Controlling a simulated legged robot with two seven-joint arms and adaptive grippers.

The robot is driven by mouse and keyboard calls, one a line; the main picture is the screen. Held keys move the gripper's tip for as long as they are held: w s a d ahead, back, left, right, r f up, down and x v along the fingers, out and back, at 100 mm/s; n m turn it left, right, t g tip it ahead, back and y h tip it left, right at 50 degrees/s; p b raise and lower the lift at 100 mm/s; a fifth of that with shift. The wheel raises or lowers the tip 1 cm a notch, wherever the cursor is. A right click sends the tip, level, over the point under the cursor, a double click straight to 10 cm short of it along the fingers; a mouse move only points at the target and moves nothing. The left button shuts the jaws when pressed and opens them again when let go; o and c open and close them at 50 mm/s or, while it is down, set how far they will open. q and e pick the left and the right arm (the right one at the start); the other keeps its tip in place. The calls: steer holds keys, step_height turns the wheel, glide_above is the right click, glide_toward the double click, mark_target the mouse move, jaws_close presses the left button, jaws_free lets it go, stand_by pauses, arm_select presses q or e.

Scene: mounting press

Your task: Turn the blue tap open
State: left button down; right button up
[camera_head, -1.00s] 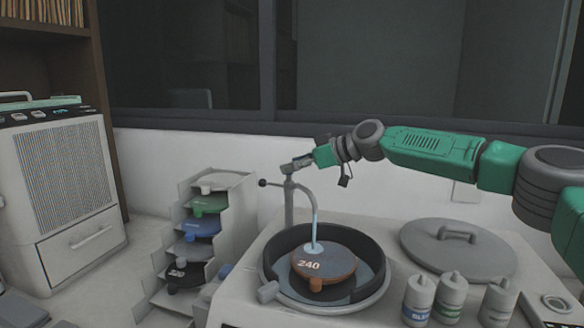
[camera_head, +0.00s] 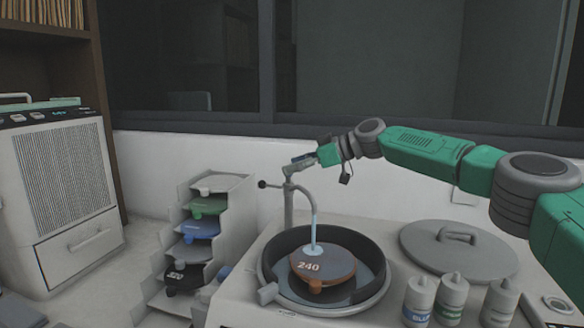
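The tap (camera_head: 288,203) is a grey pipe standing at the back of the round basin, with its spout curving over it. A small dark-blue part (camera_head: 303,157) shows at its top, probably the tap's handle. A pale blue stream (camera_head: 313,228) runs from the spout onto the brown disc marked 240. My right gripper (camera_head: 312,160) is at the tap top, touching or very close to the handle. Its fingers are too small and overlapped to tell whether they are closed on it. My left gripper is out of view.
The brown disc (camera_head: 322,266) lies in the dark-rimmed basin (camera_head: 374,297). A grey lid (camera_head: 480,262) and several bottles (camera_head: 451,298) stand to the right. A stepped rack (camera_head: 222,220) of coloured discs and a white machine (camera_head: 65,190) are on the left.

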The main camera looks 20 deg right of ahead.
steer(key=shift+d+f, duration=0.1)
steer(key=shift+d, duration=0.1)
steer(key=v, duration=1.2)
steer(key=shift+d, duration=0.2)
steer(key=shift+w+a+f, duration=0.1)
steer(key=shift+a, duration=0.1)
steer(key=shift+f, duration=0.1)
